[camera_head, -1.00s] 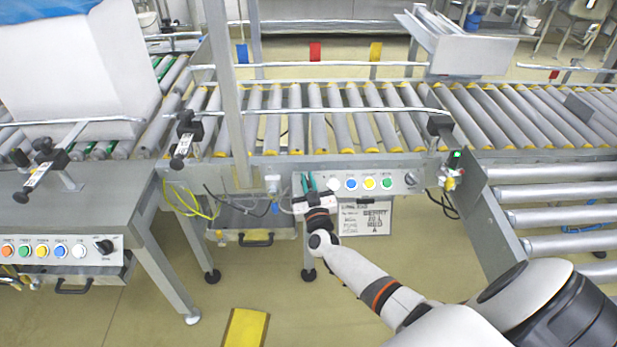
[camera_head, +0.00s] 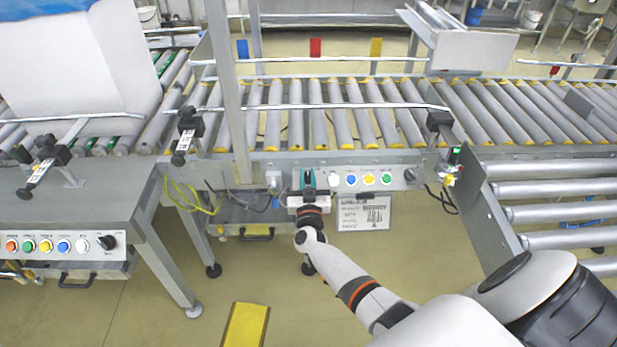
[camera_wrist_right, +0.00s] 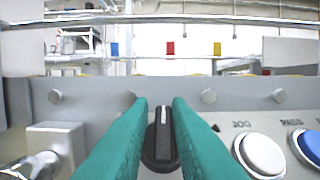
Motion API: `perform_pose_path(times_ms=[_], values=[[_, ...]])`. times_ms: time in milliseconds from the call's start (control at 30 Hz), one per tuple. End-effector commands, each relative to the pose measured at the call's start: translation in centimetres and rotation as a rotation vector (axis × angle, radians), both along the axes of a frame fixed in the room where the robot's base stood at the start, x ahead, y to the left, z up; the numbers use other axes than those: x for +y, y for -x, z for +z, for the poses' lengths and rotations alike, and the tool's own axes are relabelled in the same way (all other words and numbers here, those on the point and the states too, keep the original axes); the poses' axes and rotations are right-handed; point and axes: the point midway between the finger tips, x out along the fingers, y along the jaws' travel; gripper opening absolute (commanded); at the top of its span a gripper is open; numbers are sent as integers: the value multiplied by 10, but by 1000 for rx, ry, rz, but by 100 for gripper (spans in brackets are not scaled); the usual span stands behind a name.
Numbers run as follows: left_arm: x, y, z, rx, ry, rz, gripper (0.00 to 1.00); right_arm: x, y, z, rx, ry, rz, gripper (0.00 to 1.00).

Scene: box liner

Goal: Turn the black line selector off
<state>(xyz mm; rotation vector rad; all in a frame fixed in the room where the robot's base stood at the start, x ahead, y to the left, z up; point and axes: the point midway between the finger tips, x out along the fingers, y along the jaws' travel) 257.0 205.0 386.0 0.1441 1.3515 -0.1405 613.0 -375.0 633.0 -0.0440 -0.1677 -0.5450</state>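A black selector knob (camera_wrist_right: 161,140) with a white line on its handle sits on the grey control panel (camera_head: 345,190). Its handle stands upright in the right wrist view, between the teal fingers of my right gripper (camera_wrist_right: 160,103). The fingers are apart, one on each side, with a visible gap to the handle; whether they touch the knob's base I cannot tell. In the head view my right gripper (camera_head: 308,179) is at the panel's left end and hides this knob. My left gripper is not in view.
A white button (camera_wrist_right: 262,155) and a blue button (camera_wrist_right: 311,145) are right of the knob. Yellow and green buttons and another knob (camera_head: 410,175) follow. A metal fitting (camera_wrist_right: 50,145) is close on the left. Another panel (camera_head: 60,246) is at far left.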

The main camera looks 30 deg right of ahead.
Motion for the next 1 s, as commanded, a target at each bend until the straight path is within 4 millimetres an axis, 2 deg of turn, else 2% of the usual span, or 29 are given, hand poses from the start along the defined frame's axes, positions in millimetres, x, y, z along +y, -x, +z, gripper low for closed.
perform_pose_path(times_ms=[33, 67, 100, 400, 533, 667, 800, 1000], values=[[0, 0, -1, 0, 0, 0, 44, 1, 3, -11, 20, -8, 3, 27], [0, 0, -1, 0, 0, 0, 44, 1, 4, -11, 20, -8, 2, 32], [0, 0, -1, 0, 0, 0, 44, 0, 4, -10, 20, -8, 2, 33], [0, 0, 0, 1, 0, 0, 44, -1, 3, -6, 11, -3, -1, 33], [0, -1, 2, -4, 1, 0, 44, 3, 8, -6, 11, -3, -1, 33], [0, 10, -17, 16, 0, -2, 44, 13, 25, -9, 12, -5, -2, 33], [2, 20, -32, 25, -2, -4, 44, 29, 51, -15, 15, -7, -2, 33], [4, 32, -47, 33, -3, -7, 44, 48, 84, -22, 15, -7, -1, 33]])
